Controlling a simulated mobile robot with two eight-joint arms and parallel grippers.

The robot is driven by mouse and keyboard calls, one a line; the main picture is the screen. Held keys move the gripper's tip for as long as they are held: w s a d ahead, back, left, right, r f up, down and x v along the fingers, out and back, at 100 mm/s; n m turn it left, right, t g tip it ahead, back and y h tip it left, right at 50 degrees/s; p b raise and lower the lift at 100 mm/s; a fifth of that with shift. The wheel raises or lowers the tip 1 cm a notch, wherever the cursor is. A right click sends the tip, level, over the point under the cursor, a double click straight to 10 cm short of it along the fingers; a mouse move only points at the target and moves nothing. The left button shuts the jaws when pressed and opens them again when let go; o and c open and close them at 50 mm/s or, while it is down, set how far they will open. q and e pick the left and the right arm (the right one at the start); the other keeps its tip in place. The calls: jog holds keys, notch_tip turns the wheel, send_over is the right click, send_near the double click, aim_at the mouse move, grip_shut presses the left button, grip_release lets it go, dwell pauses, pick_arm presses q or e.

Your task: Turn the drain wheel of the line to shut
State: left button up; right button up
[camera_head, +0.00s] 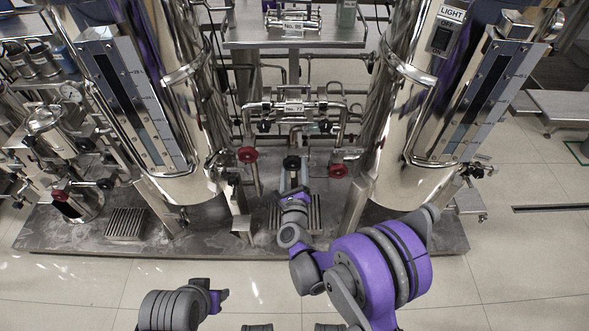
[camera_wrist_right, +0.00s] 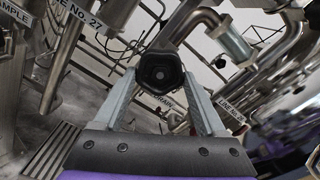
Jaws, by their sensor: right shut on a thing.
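The drain wheel is a small black hand wheel (camera_head: 291,162) low on the pipework between the two steel columns. In the right wrist view the black wheel (camera_wrist_right: 162,72) sits between the fingertips, with a DRAIN tag (camera_wrist_right: 159,99) just below it. My right gripper (camera_head: 291,177) is shut on the wheel, one finger at each side; it also fills the lower part of the right wrist view (camera_wrist_right: 160,80). The wheel's stem is hidden behind the wheel.
Red hand wheels stand left (camera_head: 247,155) and right (camera_head: 338,171) of the black wheel. Polished columns (camera_head: 180,130) (camera_head: 400,120) flank it closely. A tag (camera_head: 294,107) marks the pipe above. The skid base (camera_head: 100,240) has an open front edge on clear tiled floor.

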jog(key=shift+a+m, duration=0.15)
jog(key=shift+m, duration=1.85)
jog(key=o, duration=1.3)
jog(key=shift+s, duration=0.15)
jog(key=s+p, duration=0.1)
jog(key=s, duration=0.9)
jog(key=shift+s+p, duration=0.3)
jog(key=shift+p, duration=0.05)
